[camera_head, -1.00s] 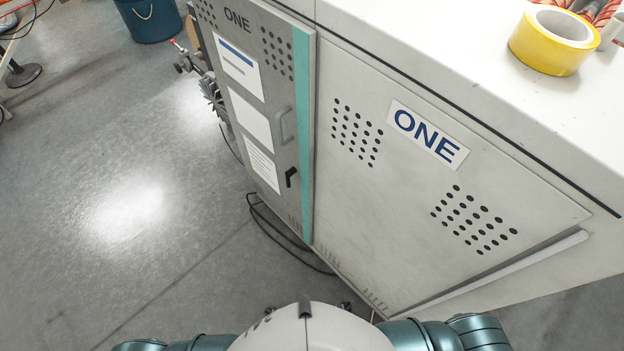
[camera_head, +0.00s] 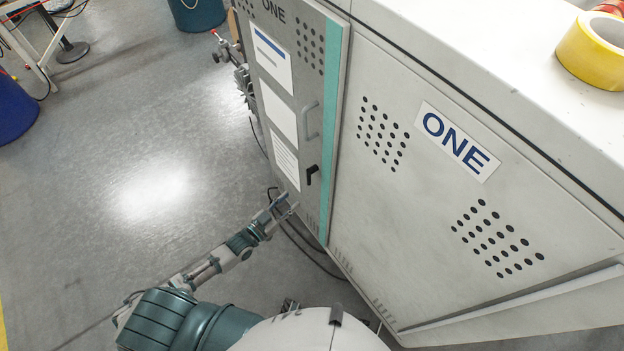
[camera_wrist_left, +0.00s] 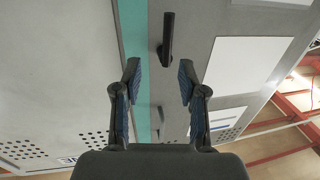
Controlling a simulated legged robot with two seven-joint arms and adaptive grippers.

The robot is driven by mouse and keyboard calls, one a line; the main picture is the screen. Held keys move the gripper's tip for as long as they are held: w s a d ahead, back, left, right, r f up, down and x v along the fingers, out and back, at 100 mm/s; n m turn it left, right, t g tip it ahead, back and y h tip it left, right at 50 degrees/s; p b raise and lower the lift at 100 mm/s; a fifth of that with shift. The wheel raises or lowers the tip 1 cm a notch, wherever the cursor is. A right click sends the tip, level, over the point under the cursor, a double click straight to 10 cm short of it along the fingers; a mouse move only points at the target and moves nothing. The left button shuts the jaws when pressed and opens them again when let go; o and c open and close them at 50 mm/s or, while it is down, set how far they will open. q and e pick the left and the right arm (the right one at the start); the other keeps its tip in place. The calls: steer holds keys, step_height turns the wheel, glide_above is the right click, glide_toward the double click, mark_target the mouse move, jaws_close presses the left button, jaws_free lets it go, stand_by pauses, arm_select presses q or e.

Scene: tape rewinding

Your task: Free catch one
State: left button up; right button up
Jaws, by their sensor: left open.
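The catch (camera_head: 311,174) is a small black lever on the grey door of cabinet ONE, below the door's grey handle. It also shows in the left wrist view as a dark upright bar (camera_wrist_left: 167,38) at the top. My left gripper (camera_head: 287,205) is low in front of the door, a little below and left of the catch in the head view. In the left wrist view its two blue-padded fingers (camera_wrist_left: 159,73) are apart with nothing between them. The catch lies beyond the fingertips, apart from them. My right gripper is not in view.
The cabinet door (camera_head: 292,70) has a teal edge strip and pasted sheets. A grey handle (camera_head: 308,122) stands out above the catch. A yellow tape roll (camera_head: 592,55) sits on the cabinet top. Dark cables lie on the floor by the cabinet. Open floor (camera_head: 150,190) is to the left.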

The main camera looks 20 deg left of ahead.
mark_target(308, 181)
arm_select(q)
steer(key=x, duration=0.3)
steer(key=a+x, duration=0.1)
steer(key=x, duration=0.7)
steer(key=shift+w+a+f+b, duration=0.1)
steer(key=shift+w+f+b, duration=0.1)
steer(key=shift+w+b, duration=0.2)
steer(key=shift+w+d, duration=0.1)
steer(key=shift+d, duration=0.2)
steer(key=shift+d+r, duration=0.15)
steer(key=shift+d, duration=0.05)
steer(key=shift+a, duration=0.1)
steer(key=shift+c, duration=1.4)
steer(key=shift+a, duration=0.2)
steer(key=c, duration=0.4)
steer(key=shift+a, duration=0.3)
jaws_close()
steer(key=shift+d, duration=0.1)
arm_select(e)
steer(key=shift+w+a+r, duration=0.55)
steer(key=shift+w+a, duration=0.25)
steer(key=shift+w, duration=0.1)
